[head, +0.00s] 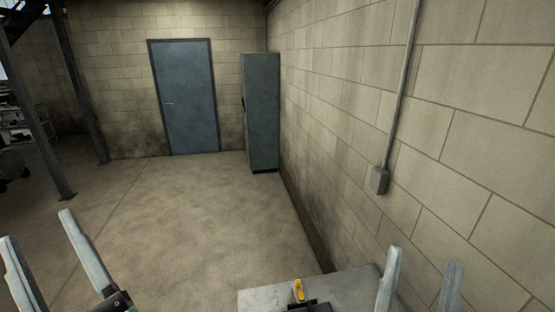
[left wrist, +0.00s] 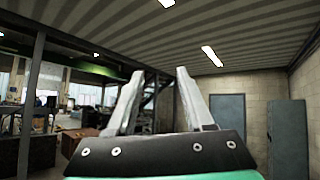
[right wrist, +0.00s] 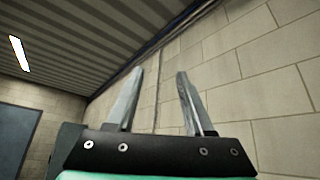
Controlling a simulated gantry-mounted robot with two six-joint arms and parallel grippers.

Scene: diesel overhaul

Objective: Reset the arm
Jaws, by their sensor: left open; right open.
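My left gripper (head: 45,240) is at the bottom left of the head view, open and empty, raised in the air above the floor. In the left wrist view its two fingers (left wrist: 157,98) stand apart with nothing between them. My right gripper (head: 420,275) is at the bottom right of the head view, open and empty, in front of the block wall. In the right wrist view its fingers (right wrist: 158,98) are also apart, with nothing between them.
A grey bench top (head: 262,299) with a yellow-and-black item (head: 298,290) lies at the bottom, near the right gripper. The block wall (head: 340,120) with a conduit box (head: 379,180) runs along the right. A blue door (head: 185,98) and tall cabinet (head: 262,112) stand behind open floor (head: 190,210).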

